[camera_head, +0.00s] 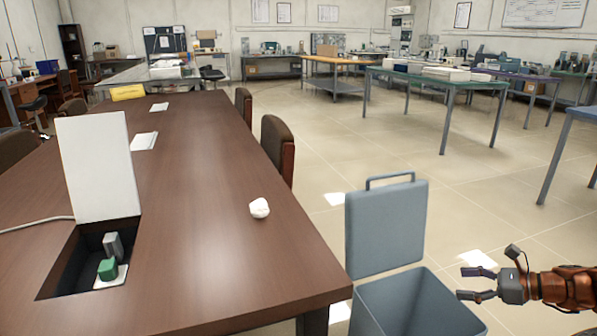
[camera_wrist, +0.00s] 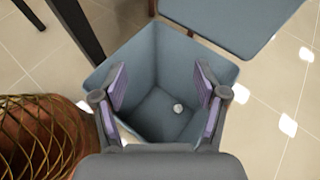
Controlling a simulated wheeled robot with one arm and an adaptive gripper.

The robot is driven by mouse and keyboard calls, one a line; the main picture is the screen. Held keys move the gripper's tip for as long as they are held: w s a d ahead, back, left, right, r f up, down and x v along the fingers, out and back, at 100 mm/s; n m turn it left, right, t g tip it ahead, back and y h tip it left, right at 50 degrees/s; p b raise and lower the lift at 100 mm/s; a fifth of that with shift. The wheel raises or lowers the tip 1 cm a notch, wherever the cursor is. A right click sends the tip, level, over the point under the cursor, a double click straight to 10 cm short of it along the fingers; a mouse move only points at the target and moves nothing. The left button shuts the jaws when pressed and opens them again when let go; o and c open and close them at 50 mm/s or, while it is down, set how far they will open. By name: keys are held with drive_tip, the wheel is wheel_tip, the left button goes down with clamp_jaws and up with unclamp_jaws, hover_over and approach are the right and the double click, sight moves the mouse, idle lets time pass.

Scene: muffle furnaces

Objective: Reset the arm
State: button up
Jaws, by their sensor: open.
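My gripper (camera_head: 478,283) is at the right of the head view, beside and above the open grey-blue bin (camera_head: 412,305). Its fingers are apart with nothing between them. In the wrist view my gripper (camera_wrist: 160,92) points down over the open bin (camera_wrist: 222,62). A small whitish crumpled piece (camera_wrist: 178,108) lies on the bin's floor. The bin's lid (camera_head: 387,228) stands raised at its back, with a handle on top.
A long brown table (camera_head: 190,215) fills the left, with a white crumpled ball (camera_head: 259,208) near its right edge. An open box recess with a raised white lid (camera_head: 98,165) is on it. Brown chairs (camera_head: 277,145) stand alongside. The tiled floor (camera_head: 480,190) behind the bin is largely clear.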

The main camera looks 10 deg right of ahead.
drive_tip(key=s+a+r+n+g+p, duration=0.25)
drive_tip(key=a+r+n+p, duration=0.2)
drive_tip(key=a+r, duration=0.35)
drive_tip(key=s+a+r+n+g+h+p, duration=0.15)
drive_tip(key=a+r+n+g+p, duration=0.3)
drive_tip(key=a, duration=0.55)
drive_tip(key=s+a+r+n+g+p, duration=0.1)
drive_tip(key=s+a+r+n+p, duration=0.3)
drive_tip(key=a+r, duration=0.5)
drive_tip(key=s+a+r+n+g+h+p, duration=0.1)
drive_tip(key=s+a+r+n+h+p, duration=0.15)
drive_tip(key=s+p, duration=0.2)
drive_tip(key=s+a+r+n+g+h+p, duration=0.1)
drive_tip(key=s+a+r+n+p, duration=0.25)
drive_tip(key=s, duration=0.25)
drive_tip(key=s+d+r+n+h+p, duration=0.2)
drive_tip(key=s+r+n+p, duration=0.1)
drive_tip(key=s, duration=0.3)
drive_tip(key=s+d+r+n+h+p, duration=0.2)
drive_tip(key=s+r+n+h+p, duration=0.1)
drive_tip(key=s, duration=0.3)
drive_tip(key=shift+s+r+p, duration=0.2)
drive_tip(key=shift+s+p, duration=0.05)
drive_tip(key=shift+p, duration=0.65)
